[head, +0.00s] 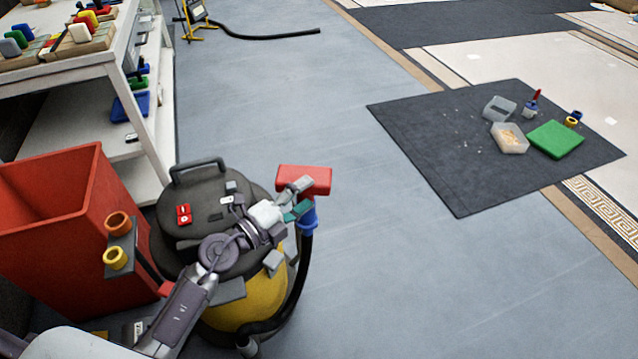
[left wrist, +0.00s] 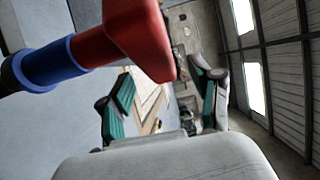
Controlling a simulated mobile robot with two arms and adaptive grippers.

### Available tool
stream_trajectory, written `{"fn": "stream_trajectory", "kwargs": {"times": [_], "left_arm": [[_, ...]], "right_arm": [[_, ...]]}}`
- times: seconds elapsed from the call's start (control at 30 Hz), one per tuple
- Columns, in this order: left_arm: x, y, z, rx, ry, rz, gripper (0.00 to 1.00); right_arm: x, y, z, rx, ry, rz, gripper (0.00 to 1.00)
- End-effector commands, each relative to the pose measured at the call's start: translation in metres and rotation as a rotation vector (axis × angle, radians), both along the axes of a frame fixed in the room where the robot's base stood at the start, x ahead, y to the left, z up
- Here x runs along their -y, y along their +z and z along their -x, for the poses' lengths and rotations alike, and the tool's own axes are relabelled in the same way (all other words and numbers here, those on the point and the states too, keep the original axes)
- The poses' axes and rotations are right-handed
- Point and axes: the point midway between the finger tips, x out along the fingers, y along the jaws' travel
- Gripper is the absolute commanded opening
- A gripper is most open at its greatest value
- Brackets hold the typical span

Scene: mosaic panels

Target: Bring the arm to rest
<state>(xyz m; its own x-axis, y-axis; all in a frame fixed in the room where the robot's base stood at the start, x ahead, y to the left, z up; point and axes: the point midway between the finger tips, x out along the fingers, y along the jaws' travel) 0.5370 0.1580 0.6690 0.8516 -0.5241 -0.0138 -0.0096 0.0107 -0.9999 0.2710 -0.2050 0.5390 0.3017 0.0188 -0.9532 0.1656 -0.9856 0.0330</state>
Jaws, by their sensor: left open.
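My left arm comes in from the lower left of the head view and reaches over the vacuum cleaner (head: 262,295), which has a black lid and a yellow drum. My left gripper (head: 300,200) is open beside a red nozzle (head: 305,178) with a blue collar (head: 308,217) on the black hose. In the left wrist view the open fingers (left wrist: 165,95) have teal pads. The red nozzle (left wrist: 140,40) and blue collar (left wrist: 45,65) cross close above them; whether they touch cannot be told. My right gripper is not in view.
A red bin (head: 50,210) stands left of the vacuum. Behind it is a white shelf unit (head: 95,125) with coloured items. A dark mat (head: 430,135) with plastic boxes and a green item lies at the right. The grey floor between is clear.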

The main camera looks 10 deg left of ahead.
Motion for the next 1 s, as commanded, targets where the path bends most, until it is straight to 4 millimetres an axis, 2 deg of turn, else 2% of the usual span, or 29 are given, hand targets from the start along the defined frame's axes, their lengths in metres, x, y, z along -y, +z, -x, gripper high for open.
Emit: {"fn": "stream_trajectory", "kwargs": {"times": [0.1, 0.3, 0.57, 0.67, 0.77, 0.87, 0.93, 1.0], "left_arm": [[-0.013, -0.001, 0.022, -0.003, 0.000, -0.002, 0.64], [-0.027, 0.000, 0.043, -0.001, 0.001, 0.000, 0.64], [-0.030, 0.002, 0.048, 0.003, 0.005, 0.007, 0.64], [-0.034, 0.013, 0.047, 0.020, 0.053, 0.068, 0.64], [-0.051, 0.034, 0.046, 0.043, 0.187, 0.222, 0.64], [-0.084, 0.048, 0.050, 0.021, 0.400, 0.443, 0.64], [-0.110, 0.041, 0.059, -0.044, 0.571, 0.598, 0.64], [-0.130, 0.023, 0.073, -0.150, 0.738, 0.733, 0.64]], "right_arm": [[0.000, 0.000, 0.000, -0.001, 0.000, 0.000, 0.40], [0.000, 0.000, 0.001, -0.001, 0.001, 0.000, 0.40], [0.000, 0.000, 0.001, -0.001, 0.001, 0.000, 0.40], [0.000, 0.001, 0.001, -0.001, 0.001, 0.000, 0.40], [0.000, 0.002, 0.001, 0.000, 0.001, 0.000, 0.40], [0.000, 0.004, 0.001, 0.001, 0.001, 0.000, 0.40], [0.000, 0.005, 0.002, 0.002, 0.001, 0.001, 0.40], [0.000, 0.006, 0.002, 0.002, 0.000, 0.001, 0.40]]}}
